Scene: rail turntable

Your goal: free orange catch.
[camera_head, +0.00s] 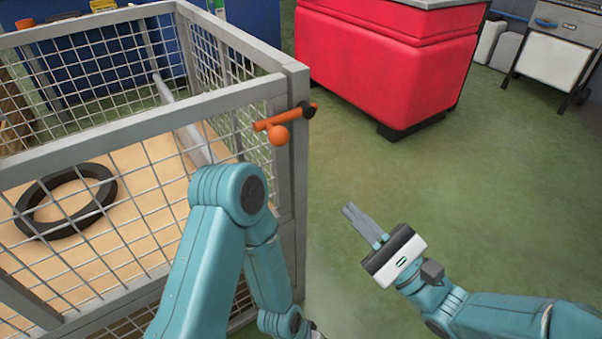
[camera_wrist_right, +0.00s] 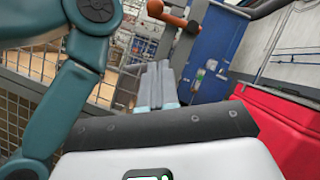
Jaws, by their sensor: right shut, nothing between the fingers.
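The orange catch (camera_head: 285,124) is a short orange bar with a round orange knob and a dark pivot end. It sits on the top right corner post of a grey mesh cage. It also shows in the right wrist view (camera_wrist_right: 168,14), above and beyond the fingers. My right gripper (camera_head: 352,212) is shut and empty, its fingers pointing up and left over the green floor, below and right of the catch and apart from it. Its shut fingers show in the right wrist view (camera_wrist_right: 157,82).
The mesh cage (camera_head: 130,140) holds a black ring (camera_head: 32,222) on a wooden floor and a pale grey bar (camera_head: 178,112). A red padded block (camera_head: 385,60) stands behind right. A white wheeled cabinet (camera_head: 548,62) is at far right. Green floor between is clear.

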